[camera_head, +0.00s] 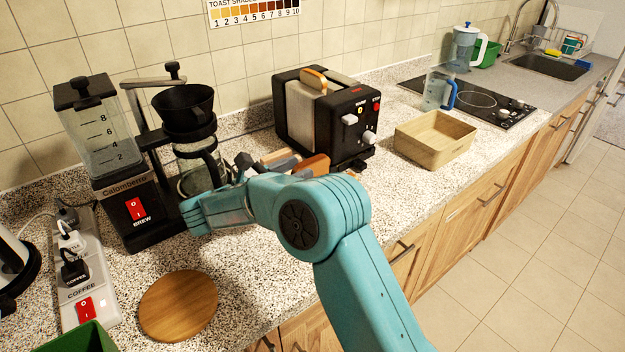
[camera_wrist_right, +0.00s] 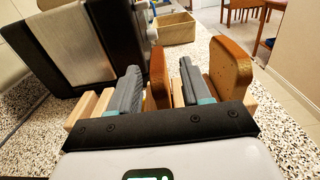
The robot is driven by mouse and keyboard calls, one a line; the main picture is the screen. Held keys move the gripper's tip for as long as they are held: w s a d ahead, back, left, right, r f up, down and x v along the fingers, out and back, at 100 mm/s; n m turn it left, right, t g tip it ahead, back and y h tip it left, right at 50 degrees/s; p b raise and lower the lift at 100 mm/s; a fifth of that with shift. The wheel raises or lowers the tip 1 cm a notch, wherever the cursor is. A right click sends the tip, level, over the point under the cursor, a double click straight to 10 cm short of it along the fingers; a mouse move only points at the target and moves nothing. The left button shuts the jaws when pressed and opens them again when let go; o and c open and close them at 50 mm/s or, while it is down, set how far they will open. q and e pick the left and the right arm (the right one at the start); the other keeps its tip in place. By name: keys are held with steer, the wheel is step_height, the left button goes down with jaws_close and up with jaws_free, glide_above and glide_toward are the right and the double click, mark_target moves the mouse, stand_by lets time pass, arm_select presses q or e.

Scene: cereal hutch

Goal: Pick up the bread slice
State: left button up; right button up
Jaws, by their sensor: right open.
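A brown-crusted bread slice (camera_wrist_right: 158,78) stands upright in a light wooden rack (camera_wrist_right: 88,104). My right gripper (camera_wrist_right: 158,68) is open, with one grey finger on each side of this slice. I cannot tell whether either finger touches it. A second bread slice (camera_wrist_right: 230,72) stands upright outside the right finger. In the head view, bread (camera_head: 314,166) shows beside the toaster, partly hidden behind my right arm. Another slice (camera_head: 315,78) sticks out of the top of the toaster (camera_head: 335,118). My left gripper is not in view.
A coffee maker (camera_head: 135,190) stands left of the rack, close to my right arm. A round wooden board (camera_head: 178,305) lies in front. An empty wooden box (camera_head: 435,140) stands right of the toaster. A hob (camera_head: 480,102) and a blue-handled jug (camera_head: 438,90) are farther right.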

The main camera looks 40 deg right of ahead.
mark_target(312, 159)
steer(key=shift+w+d, duration=0.1)
steer(key=shift+d, duration=0.1)
steer(key=d, duration=0.1)
steer(key=d+p, duration=0.1)
steer(key=d, duration=0.1)
steer(key=d+p, duration=0.1)
steer(key=d, duration=0.1)
steer(key=shift+s, duration=0.3)
steer(key=shift+w+a, duration=0.1)
steer(key=c, duration=0.7)
steer(key=shift+c, duration=0.3)
